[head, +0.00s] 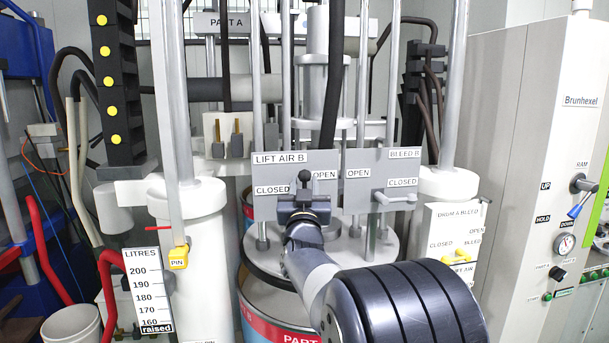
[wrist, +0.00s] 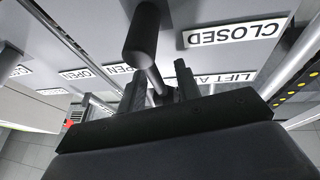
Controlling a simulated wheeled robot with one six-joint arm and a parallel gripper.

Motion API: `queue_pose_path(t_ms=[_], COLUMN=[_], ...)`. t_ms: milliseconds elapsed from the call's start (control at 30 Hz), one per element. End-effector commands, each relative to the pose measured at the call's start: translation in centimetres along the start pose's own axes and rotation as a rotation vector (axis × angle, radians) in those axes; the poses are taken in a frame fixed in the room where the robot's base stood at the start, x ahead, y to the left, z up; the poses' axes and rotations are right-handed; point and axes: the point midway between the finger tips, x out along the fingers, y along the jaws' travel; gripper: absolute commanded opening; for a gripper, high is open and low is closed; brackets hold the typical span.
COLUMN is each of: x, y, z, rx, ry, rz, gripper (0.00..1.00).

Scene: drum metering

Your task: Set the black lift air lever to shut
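The black lift air lever (head: 305,176) is on the grey LIFT AIR B plate (head: 268,207), between the CLOSED label (head: 271,190) on the left and the OPEN label (head: 324,175) on the right. Its knob shows at upper middle in the wrist view (wrist: 142,36), with a thin stem (wrist: 155,80) below. My gripper (head: 304,199) is right at the lever in the head view. In the wrist view my gripper's two fingers (wrist: 160,88) stand apart on either side of the stem, with gaps visible. The lever's pivot is hidden behind my gripper.
The BLEED B plate (head: 382,166) with a grey lever (head: 394,197) is close on the right. Vertical steel rods (head: 362,80) stand nearby. A drum (head: 270,310) is below.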

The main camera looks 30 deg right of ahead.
Motion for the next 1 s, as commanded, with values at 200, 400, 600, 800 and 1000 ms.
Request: queue_pose_path(t_ms=[200, 400, 600, 800, 1000], x=[1.38, 1.45, 1.43, 1.42, 1.42], y=[0.04, 0.03, 0.02, 0.02, 0.02], z=[0.03, 0.07, 0.06, 0.06, 0.04], rx=[-0.001, 0.000, 0.000, 0.000, 0.000], ry=[-0.001, -0.001, -0.001, -0.001, 0.000], rz=[0.000, 0.000, 0.000, 0.000, 0.000], gripper=[0.32, 0.32, 0.22, 0.06, 0.00])
